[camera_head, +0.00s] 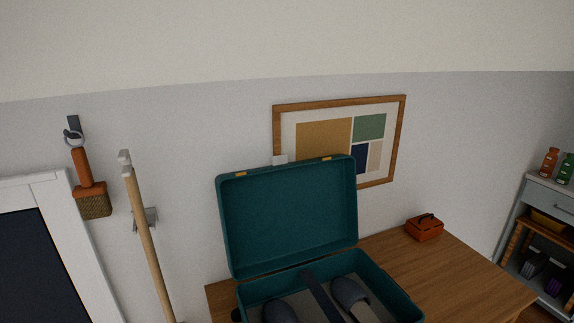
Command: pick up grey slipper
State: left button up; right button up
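Two grey slippers lie in an open teal suitcase (290,218) on a wooden desk (460,266). The right slipper (348,291) shows its rounded toe. The left slipper (279,312) is cut off by the bottom edge of the head view. A dark strap (318,294) runs between them across the suitcase's grey lining. The suitcase lid stands upright toward the wall. Neither of my grippers is in the head view.
A small orange box (424,228) stands at the back of the desk, right of the suitcase. A wooden pole (149,240) and a hanging brush (88,185) are on the left. A shelf unit (548,191) with bottles stands at the far right.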

aim_at(350, 295)
jog(key=l+u, duration=0.3)
jog(key=u, duration=0.2)
jog(key=l+u, duration=0.35)
jog(key=u, duration=0.15)
jog(key=l+u, duration=0.1)
jog(key=l, duration=0.45)
jog(key=k+l+u, duration=0.1)
jog(key=l, duration=0.45)
jog(key=k+l+u, duration=0.1)
jog(key=l, duration=0.45)
